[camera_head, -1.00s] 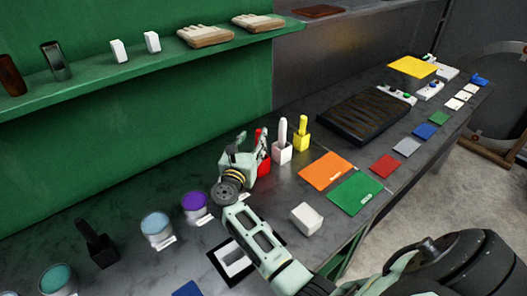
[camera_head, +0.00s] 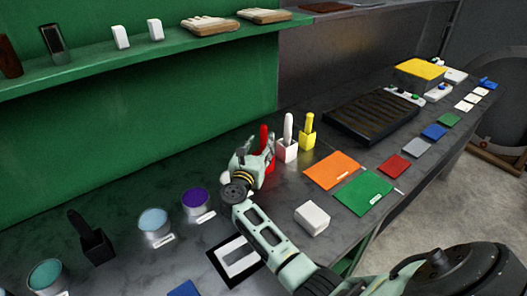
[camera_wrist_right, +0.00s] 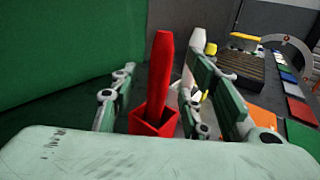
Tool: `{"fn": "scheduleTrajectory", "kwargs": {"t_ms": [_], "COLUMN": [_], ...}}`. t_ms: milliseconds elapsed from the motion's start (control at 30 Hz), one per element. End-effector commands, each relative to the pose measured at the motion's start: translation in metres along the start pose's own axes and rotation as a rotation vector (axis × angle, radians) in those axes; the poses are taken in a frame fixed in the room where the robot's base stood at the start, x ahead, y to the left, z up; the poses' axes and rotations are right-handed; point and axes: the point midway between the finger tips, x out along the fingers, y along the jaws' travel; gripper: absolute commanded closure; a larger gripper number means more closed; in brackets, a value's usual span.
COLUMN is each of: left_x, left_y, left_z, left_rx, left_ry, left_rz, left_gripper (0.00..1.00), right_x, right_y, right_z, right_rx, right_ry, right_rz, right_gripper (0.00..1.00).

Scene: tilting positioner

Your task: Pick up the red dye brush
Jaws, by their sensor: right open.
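The red dye brush (camera_head: 264,138) stands upright in a red square holder (camera_head: 268,166) on the dark bench, left of a white brush in a white holder. In the right wrist view the red brush (camera_wrist_right: 160,75) rises from its red holder (camera_wrist_right: 152,122) between my finger pads. My right gripper (camera_head: 256,158) is open, with its fingers on either side of the red brush; I cannot tell whether they touch it. The gripper hides part of the holder in the head view. My left gripper is not in view.
The white brush (camera_head: 288,128) and yellow brush (camera_head: 307,123) stand close on the right. Paint tins, purple (camera_head: 195,202) and light blue (camera_head: 154,226), are on the left. A white block (camera_head: 312,217) and an orange sheet (camera_head: 332,170) lie in front. A green wall (camera_head: 130,120) rises behind.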

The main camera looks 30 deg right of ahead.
Motion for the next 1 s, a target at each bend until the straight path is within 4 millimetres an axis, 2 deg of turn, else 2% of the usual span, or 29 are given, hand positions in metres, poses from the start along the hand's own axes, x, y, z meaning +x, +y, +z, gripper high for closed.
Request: {"fn": "scheduleTrajectory", "kwargs": {"t_ms": [33,133,300,633,1000], "left_x": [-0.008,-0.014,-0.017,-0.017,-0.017], "left_y": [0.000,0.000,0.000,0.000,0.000], "left_z": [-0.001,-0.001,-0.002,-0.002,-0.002], "left_rx": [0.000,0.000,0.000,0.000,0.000], "left_ry": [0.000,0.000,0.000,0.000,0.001], "left_rz": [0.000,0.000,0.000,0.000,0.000], "left_gripper": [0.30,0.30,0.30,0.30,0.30], "right_x": [0.008,0.021,0.038,0.043,0.042], "right_y": [-0.001,0.000,0.000,0.000,0.000], "right_z": [0.006,0.006,0.002,0.001,0.000], "right_rx": [-0.003,-0.004,-0.002,0.001,0.001], "right_ry": [-0.003,-0.003,-0.001,0.000,0.000], "right_rz": [-0.002,-0.002,-0.001,-0.001,-0.001], "right_gripper": [0.57,0.57,0.57,0.58,0.91]}}
